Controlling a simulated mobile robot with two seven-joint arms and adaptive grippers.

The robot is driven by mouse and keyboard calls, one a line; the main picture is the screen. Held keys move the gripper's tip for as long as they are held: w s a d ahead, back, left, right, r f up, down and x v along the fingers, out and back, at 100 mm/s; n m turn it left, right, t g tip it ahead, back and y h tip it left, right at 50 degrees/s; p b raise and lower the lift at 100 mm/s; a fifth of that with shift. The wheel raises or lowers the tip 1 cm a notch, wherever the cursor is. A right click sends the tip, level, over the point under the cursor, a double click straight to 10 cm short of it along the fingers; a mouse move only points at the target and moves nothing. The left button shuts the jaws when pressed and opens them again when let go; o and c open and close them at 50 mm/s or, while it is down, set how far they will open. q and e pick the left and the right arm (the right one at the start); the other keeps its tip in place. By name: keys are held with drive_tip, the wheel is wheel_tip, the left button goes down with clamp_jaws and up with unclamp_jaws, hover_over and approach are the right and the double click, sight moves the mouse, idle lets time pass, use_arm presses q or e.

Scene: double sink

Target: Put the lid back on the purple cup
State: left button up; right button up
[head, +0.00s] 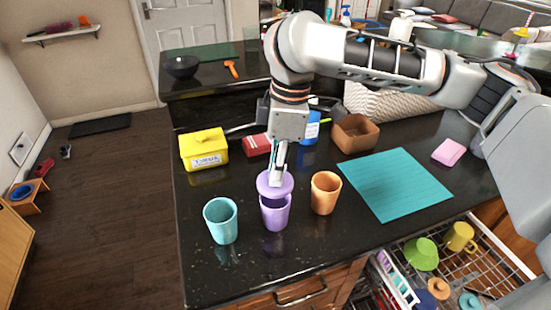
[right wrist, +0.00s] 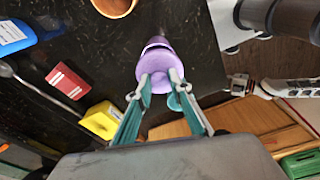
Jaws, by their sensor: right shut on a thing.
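The purple cup (head: 275,216) stands upright on the black counter between a teal cup (head: 221,222) and an orange cup (head: 325,195). My right gripper (head: 277,178) points down and is shut on the round purple lid (head: 267,184) by its top. The lid is over the cup's mouth, slightly toward the far left in the head view, with part of the dark cup opening showing below it. In the right wrist view the lid (right wrist: 160,62) sits between the fingertips (right wrist: 167,84) and hides most of the cup. My left gripper is not in view.
A yellow box (head: 204,150), a red box (head: 257,144) and a brown container (head: 354,134) stand behind the cups. A teal mat (head: 397,184) and pink sponge (head: 448,152) lie to the right. An open dish rack (head: 490,262) is below the counter edge.

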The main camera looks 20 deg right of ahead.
drive_tip(key=shift+w+f, duration=0.1)
drive_tip(key=shift+f, duration=2.3)
drive_tip(key=shift+f, duration=0.15)
idle(0.6)
drive_tip(key=o, duration=0.9)
drive_tip(key=shift+c, duration=0.2)
drive_tip(key=o, duration=0.5)
drive_tip(key=shift+r, duration=3.55)
